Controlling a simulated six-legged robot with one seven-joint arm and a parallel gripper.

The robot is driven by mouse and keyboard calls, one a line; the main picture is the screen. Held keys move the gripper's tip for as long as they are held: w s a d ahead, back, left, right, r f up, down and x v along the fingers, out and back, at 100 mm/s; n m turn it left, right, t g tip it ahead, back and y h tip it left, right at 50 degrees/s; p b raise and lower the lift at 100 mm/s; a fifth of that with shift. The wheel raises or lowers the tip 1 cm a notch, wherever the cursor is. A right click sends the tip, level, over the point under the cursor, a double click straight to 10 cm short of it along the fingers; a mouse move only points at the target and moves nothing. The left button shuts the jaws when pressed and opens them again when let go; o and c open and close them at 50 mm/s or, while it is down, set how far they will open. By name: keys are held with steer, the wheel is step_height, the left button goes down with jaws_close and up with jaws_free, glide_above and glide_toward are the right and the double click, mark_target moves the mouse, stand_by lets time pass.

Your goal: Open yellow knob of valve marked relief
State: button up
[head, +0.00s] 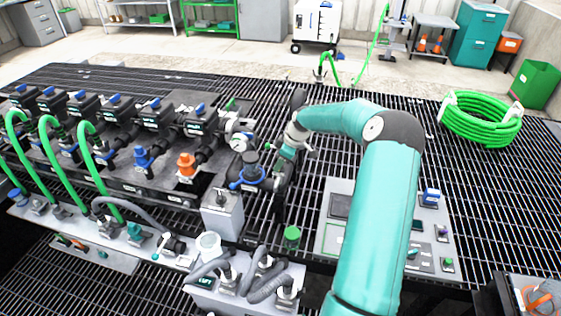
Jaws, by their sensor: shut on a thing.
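My gripper (284,156) is small in the head view, at the right end of the valve manifold (70,150), beside a round gauge (241,142) and a dark fitting with a blue ring (251,176). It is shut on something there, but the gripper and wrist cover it. I see no yellow knob and cannot read any relief mark. An orange knob (186,163) stands upright on the manifold, left of the gripper and apart from it. A blue knob (143,156) stands farther left.
Green hoses (50,160) arch over the manifold's left side. A grey box (222,213) and grey corrugated hoses (268,284) stand in front. A control panel (335,240) lies under my arm. A green hose coil (482,118) lies on the open grating at right.

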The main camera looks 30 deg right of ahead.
steer(key=shift+n, duration=0.3)
steer(key=o, duration=1)
steer(key=shift+r, duration=0.1)
